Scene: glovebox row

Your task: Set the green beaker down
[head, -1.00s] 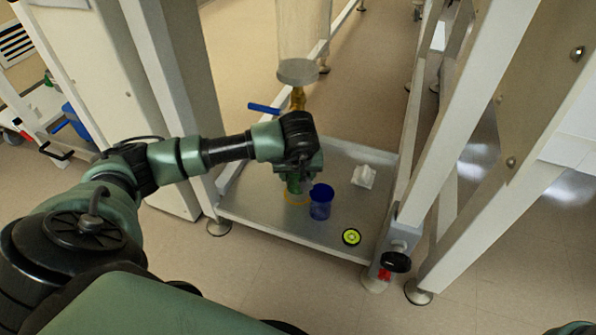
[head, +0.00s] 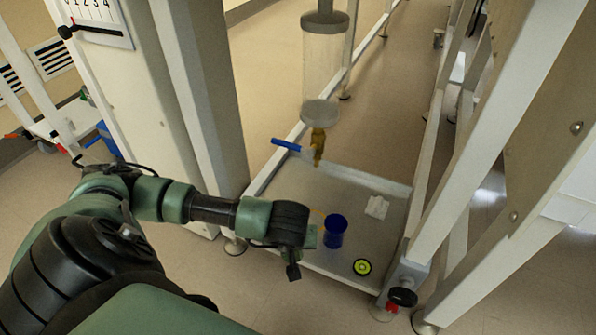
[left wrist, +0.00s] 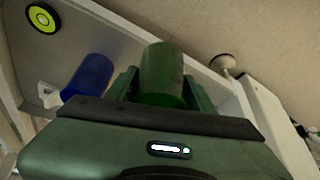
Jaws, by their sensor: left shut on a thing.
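The green beaker (left wrist: 163,72) is between the two fingers of my left gripper (left wrist: 156,90) in the left wrist view. The gripper is shut on it. In the head view my left gripper (head: 306,240) is at the front left edge of the metal tray (head: 290,190), left of the blue beaker. My wrist mostly hides the green beaker there, and I cannot tell its height over the tray. A yellow mark (head: 319,213) on the tray shows partly behind the gripper. My right gripper is not in view.
The blue beaker (head: 335,231) stands close by on the tray. A yellow-green and black disc (head: 361,267) and a crumpled white thing (head: 377,207) lie on the tray. A brass tap with a blue lever (head: 286,145) hangs above. White frame legs flank the tray.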

